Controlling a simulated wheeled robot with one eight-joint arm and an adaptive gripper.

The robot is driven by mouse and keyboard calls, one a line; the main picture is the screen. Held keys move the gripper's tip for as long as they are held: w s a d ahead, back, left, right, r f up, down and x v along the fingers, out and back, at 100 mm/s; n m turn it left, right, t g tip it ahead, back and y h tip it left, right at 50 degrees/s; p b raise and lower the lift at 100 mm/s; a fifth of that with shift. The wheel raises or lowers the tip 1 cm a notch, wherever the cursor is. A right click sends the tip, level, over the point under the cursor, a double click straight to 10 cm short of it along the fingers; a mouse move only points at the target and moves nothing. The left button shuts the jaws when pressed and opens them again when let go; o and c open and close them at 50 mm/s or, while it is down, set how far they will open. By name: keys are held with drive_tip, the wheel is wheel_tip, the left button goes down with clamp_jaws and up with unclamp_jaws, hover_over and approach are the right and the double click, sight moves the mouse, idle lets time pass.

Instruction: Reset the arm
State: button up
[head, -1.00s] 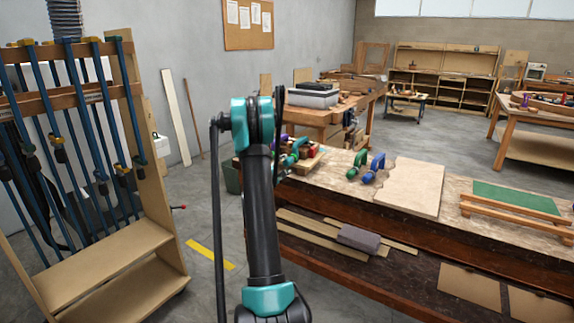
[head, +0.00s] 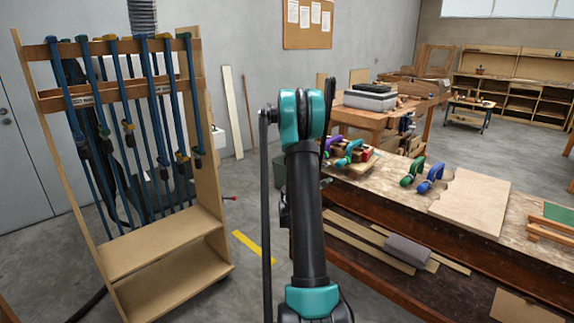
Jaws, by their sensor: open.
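My arm (head: 308,220) stands upright in the middle of the head view, black with teal joints. Its upper teal joint (head: 301,113) is raised in front of the wall and the workbench. A black part of my arm shows just right of that joint. My gripper cannot be made out; it is hidden behind the arm or out of the picture. Nothing is seen held.
A wooden rack (head: 165,240) with several blue bar clamps stands at the left. The workbench (head: 470,252) at the right carries a board (head: 472,200), a green clamp (head: 412,172) and a blue clamp (head: 431,178). Open floor lies between rack and bench.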

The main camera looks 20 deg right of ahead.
drive_tip(key=s+a+f+m+g+y, duration=0.2)
drive_tip(key=s+a+y, duration=0.6)
drive_tip(key=s+a, duration=0.9)
drive_tip(key=s+a+f+m+g+y, duration=0.2)
drive_tip(key=s+a+f+m+y, duration=0.4)
drive_tip(key=s+a, duration=1)
drive_tip(key=a+y, duration=0.1)
drive_tip(key=a, duration=0.4)
drive_tip(key=shift+s+a+y, duration=0.3)
drive_tip(key=shift+s+y, duration=0.1)
idle(1.3)
